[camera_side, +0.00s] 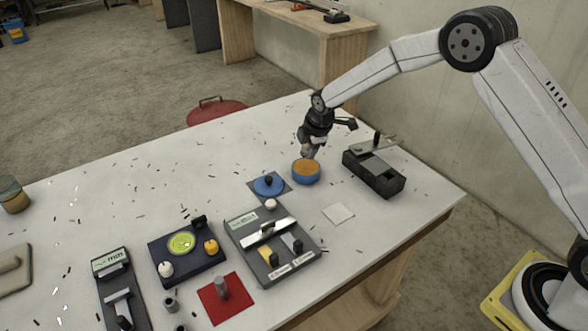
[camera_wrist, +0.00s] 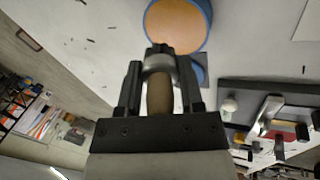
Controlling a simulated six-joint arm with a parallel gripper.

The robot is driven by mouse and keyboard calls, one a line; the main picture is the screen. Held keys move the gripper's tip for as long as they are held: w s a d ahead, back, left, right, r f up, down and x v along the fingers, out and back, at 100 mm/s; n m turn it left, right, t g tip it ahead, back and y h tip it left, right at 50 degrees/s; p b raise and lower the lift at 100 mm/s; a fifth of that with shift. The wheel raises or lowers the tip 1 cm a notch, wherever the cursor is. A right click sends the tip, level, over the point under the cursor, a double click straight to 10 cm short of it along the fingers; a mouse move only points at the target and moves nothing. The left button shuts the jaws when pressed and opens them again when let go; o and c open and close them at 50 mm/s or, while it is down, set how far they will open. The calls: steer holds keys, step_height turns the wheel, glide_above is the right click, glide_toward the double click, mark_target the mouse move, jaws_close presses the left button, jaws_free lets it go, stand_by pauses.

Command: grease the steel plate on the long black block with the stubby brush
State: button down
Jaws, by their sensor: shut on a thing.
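My gripper (camera_side: 310,146) is shut on the stubby brush (camera_wrist: 159,92), whose brown handle and pale metal collar show between the fingers in the wrist view. In the side view my gripper is just above the far rim of a round blue tub (camera_side: 306,177) with an orange-brown filling (camera_side: 307,168). I cannot tell whether the brush touches the tub. A clamp-like metal bar (camera_side: 372,152) sits at the block's far end.
A blue disc with a black knob (camera_side: 268,186) lies left of the tub. A pale square (camera_side: 338,214) lies in front. Dark fixtures (camera_side: 272,248) and a red mat (camera_side: 213,309) fill the near table. Dark shavings are scattered on the white table (camera_side: 130,205).

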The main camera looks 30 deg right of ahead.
steer(key=shift+f, duration=1.35)
steer(key=shift+f, duration=0.55)
stand_by(1.1)
steer(key=shift+r, duration=0.1)
steer(key=shift+r, duration=3.45)
steer(key=s+d+r+m+g+h, duration=0.1)
steer(key=s+d+m+g+h, duration=0.1)
steer(key=s+m, duration=0.7)
steer(key=s+d+m+g+h, duration=0.1)
steer(key=s+m+h, duration=0.1)
steer(key=s+m, duration=0.75)
steer(key=w+d+r+n+t, duration=0.1)
steer(key=w+d+r+n, duration=0.1)
steer(key=w+d+r, duration=0.3)
steer(key=w+d, duration=0.2)
steer(key=d, duration=0.1)
steer(key=shift+n+y, duration=0.3)
steer(key=shift+n, duration=0.05)
